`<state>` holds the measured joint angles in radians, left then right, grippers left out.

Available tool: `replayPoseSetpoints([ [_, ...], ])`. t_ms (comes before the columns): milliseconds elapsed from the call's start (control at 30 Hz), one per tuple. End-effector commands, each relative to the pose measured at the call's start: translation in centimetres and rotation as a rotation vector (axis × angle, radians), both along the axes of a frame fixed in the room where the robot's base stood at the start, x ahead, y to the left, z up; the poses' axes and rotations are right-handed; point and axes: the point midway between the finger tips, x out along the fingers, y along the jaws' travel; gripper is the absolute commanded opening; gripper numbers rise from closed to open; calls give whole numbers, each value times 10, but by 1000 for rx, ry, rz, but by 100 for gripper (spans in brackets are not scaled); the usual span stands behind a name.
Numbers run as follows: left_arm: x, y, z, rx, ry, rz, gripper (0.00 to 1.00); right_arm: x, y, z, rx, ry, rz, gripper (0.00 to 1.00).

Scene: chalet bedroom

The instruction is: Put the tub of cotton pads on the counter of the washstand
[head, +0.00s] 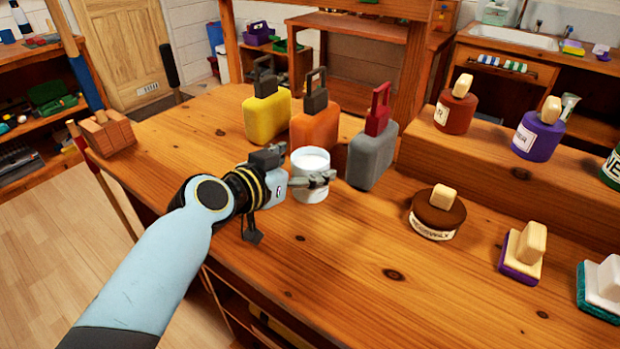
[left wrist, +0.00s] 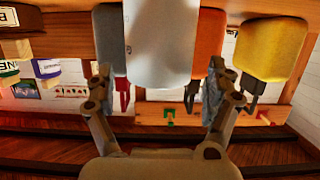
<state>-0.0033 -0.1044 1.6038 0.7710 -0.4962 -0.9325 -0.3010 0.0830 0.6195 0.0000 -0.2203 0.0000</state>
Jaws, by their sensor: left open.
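A white round tub (head: 311,172), which looks like the tub of cotton pads, stands upright on the wooden bench (head: 330,270). My left gripper (head: 312,181) is open, with its fingers around the tub at about mid height. In the left wrist view, which is upside down, the tub (left wrist: 161,45) sits between the two spread fingers (left wrist: 160,88). I cannot tell whether they touch it. A unit with a white sink (head: 515,38), apparently the washstand, is at the back right. My right gripper is not in view.
Yellow (head: 267,118), orange (head: 315,126) and grey (head: 372,155) handled containers stand close behind the tub. A brown round tin (head: 437,212) and brushes (head: 523,252) are to the right. A raised shelf (head: 480,150) holds bottles. The bench front is clear.

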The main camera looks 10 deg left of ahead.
Motion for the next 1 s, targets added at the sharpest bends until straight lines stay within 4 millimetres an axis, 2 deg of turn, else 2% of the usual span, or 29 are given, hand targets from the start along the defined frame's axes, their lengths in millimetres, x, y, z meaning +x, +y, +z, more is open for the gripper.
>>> replayPoseSetpoints([
  [100, 16, -8, -5, 0, -1, 0, 87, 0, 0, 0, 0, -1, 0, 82],
  [200, 23, -10, -7, 1, 0, 0, 87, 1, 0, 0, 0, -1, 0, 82],
  [433, 24, -11, -8, 1, 0, 0, 87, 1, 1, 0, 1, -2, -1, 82],
  [933, 24, -11, -8, 1, 0, 0, 23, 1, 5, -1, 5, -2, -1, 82],
  [1000, 24, -11, -8, 1, 0, 0, 20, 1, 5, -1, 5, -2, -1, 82],
])
